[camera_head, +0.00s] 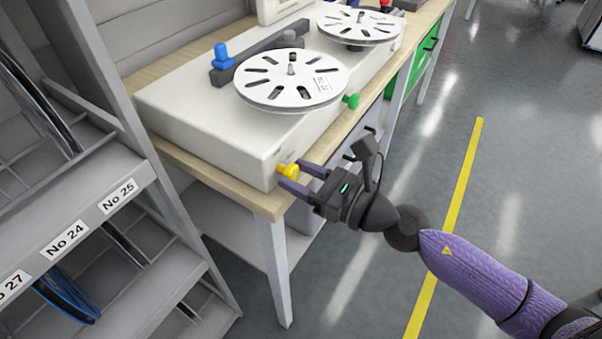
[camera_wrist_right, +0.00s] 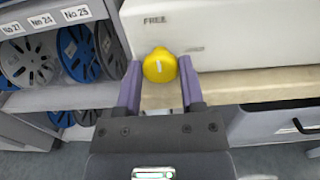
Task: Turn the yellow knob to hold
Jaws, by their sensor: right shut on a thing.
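The yellow knob (camera_head: 287,170) sits on the front side of a white reel machine (camera_head: 212,133), near its lower corner. In the right wrist view the yellow knob (camera_wrist_right: 160,66) shows between my finger pads, with a white mark on its face. The word FREE is on the white panel (camera_wrist_right: 215,28) above and left of it; other marking to the right is too small to read. My right gripper (camera_head: 300,180) is at the knob, shut on it; its fingers also show in the wrist view (camera_wrist_right: 160,88). My left gripper is not in view.
The machine stands on a wooden-topped bench (camera_head: 262,200). A green knob (camera_head: 351,100), a blue knob (camera_head: 222,56) and a white reel (camera_head: 290,80) are on the machine. A shelf rack (camera_head: 80,190) with numbered labels stands at the left. Open floor lies to the right.

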